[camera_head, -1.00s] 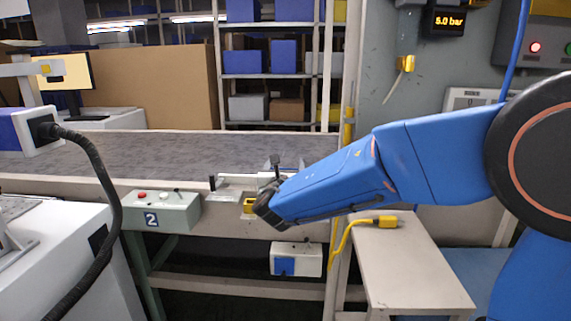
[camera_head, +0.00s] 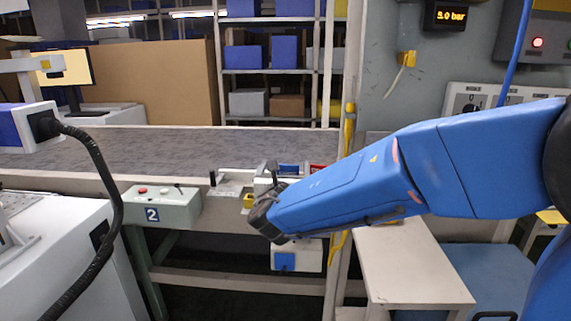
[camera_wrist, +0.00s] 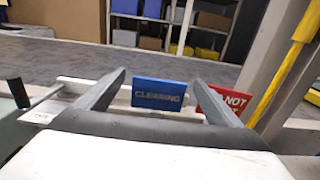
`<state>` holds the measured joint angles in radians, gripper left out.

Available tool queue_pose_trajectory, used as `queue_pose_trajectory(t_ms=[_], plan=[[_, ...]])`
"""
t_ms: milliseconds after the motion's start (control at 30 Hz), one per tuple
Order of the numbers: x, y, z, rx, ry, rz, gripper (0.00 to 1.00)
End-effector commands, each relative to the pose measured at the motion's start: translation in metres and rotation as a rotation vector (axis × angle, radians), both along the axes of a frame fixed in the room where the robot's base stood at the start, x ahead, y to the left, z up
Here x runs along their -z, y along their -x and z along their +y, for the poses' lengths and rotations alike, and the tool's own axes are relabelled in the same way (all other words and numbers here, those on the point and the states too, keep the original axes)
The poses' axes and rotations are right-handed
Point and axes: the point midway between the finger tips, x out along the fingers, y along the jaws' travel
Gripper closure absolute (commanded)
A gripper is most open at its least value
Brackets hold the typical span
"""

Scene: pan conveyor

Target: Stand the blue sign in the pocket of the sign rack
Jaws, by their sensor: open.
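The blue sign (camera_wrist: 158,94), lettered "CLEANING", stands upright in the wrist view; it also shows in the head view (camera_head: 289,169) beside the conveyor's near edge. A red sign (camera_wrist: 230,102) with white letters stands just right of it. My gripper (camera_wrist: 160,78) is open; its two grey fingers reach toward the signs. The blue sign appears between the fingers, the right finger crossing near its right edge. I cannot tell whether they touch it.
The dark conveyor belt (camera_head: 150,148) runs behind the signs. A control box marked 2 (camera_head: 160,208) hangs at the front left. A yellow post (camera_wrist: 288,75) rises at right. A small pale table (camera_head: 410,265) stands below my arm.

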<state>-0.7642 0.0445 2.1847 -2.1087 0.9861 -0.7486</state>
Motion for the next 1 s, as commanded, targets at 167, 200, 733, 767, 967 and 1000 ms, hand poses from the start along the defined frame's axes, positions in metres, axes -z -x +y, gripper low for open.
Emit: queue_pose_trajectory(t_ms=[167,200,733,767,967,1000], plan=[[0.000,0.037,0.002,-0.004,0.000,0.000,0.12],[0.000,0.045,0.003,-0.004,0.000,0.000,0.12],[0.000,0.114,0.004,-0.002,0.000,0.000,0.12],[0.000,0.115,0.004,-0.001,0.001,0.000,0.12],[0.000,0.118,0.004,0.000,0.001,0.000,0.12],[0.000,0.118,0.004,0.000,0.001,0.000,0.12]])
